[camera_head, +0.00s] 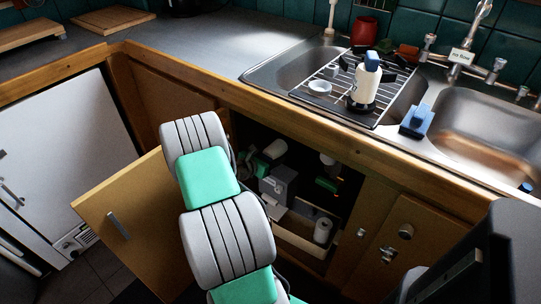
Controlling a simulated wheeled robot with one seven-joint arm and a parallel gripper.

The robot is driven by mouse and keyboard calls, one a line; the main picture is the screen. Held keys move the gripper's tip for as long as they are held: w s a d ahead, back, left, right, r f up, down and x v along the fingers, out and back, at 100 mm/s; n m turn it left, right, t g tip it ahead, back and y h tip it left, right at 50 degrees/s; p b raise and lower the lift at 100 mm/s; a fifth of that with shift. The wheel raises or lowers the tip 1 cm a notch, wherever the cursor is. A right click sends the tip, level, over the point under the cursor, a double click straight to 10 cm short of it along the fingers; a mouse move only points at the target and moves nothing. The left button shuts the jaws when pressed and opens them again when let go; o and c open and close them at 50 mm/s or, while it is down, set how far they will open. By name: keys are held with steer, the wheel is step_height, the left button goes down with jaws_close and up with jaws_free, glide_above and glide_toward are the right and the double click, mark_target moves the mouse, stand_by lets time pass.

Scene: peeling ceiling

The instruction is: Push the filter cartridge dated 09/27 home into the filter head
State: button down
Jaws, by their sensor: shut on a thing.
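My arm reaches down through the open front of the under-sink cabinet. The end of my gripper (258,164) shows only in part in the dark interior, at the edge of my arm. It is shut on a white cylinder (274,150), which looks like a filter cartridge; its date cannot be read. Another whitish part (327,158) sits to its right, high in the cabinet; I cannot tell whether it is the filter head. A white roll-like cylinder (322,230) stands lower right in a pale tray (292,236). Contact between cartridge and head cannot be seen.
A grey box (279,184) and a green item (327,184) are inside the cabinet. The open cabinet door (130,217) is left of my arm. The wooden counter edge (300,122) runs above the opening. A bottle (365,85) stands on the sink rack.

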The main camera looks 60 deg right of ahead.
steer(key=shift+d+r, duration=0.15)
steer(key=shift+d, duration=0.15)
steer(key=shift+s+d, duration=0.2)
steer(key=shift+d, duration=1.05)
steer(key=shift+s+d, duration=0.2)
steer(key=shift+d, duration=1.05)
steer(key=shift+s+d, duration=0.15)
steer(key=shift+d, duration=0.55)
steer(key=shift+s+d, duration=0.15)
steer(key=shift+d, duration=0.75)
steer(key=shift+c, duration=2.3)
jaws_free()
